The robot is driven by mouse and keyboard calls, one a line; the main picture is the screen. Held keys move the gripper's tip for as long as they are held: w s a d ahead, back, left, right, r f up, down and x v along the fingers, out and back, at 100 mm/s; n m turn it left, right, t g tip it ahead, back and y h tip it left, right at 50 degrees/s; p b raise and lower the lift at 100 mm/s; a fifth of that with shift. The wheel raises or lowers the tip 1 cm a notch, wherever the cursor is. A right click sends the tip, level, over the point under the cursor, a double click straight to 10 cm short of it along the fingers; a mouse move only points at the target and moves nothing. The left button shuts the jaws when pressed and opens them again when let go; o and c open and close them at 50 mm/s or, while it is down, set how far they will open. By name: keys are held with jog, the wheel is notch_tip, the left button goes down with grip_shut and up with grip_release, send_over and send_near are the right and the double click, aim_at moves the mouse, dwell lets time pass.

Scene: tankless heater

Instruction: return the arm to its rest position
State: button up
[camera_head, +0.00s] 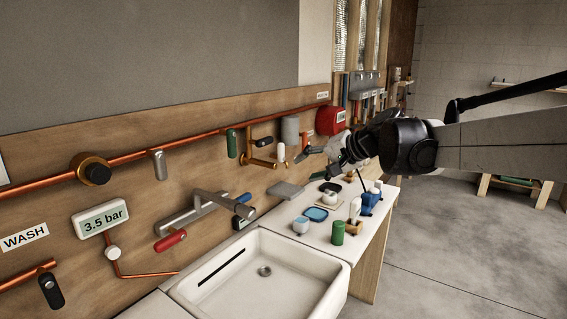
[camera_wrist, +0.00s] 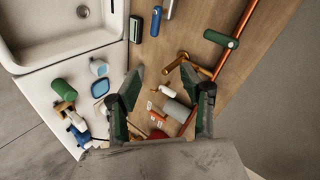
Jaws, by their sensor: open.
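My gripper (camera_head: 318,162) reaches in from the right in the head view, in front of the wooden board and above the far end of the counter. In the wrist view my gripper (camera_wrist: 163,74) has its two dark green fingers spread wide apart, with nothing between the tips. Behind the gap lie the board and a brass pipe fitting (camera_wrist: 176,62). My dark wrist hides part of the board's far end in the head view.
A white sink (camera_head: 262,279) and the counter (camera_head: 318,241) stand below. The counter holds a green cup (camera_head: 338,233), a blue dish (camera_head: 316,214) and a blue-and-white bottle (camera_head: 370,201). A copper pipe (camera_head: 190,144) runs along the board. Open floor lies right.

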jog(key=s+d+f+n+h, duration=0.1)
jog(key=s+d+f+h, duration=0.2)
jog(key=s, duration=0.8)
jog(key=s+d+f+n+h, duration=0.1)
jog(key=s+d+f, duration=0.4)
jog(key=s, duration=0.7)
jog(key=s+d+f+n+h, duration=0.1)
jog(key=s+d+f+h, duration=0.3)
jog(key=s+f, duration=0.3)
jog(key=s+d, duration=0.1)
jog(key=s, duration=0.4)
jog(key=shift+f+n+g+h, duration=0.3)
jog(key=shift+f, duration=0.1)
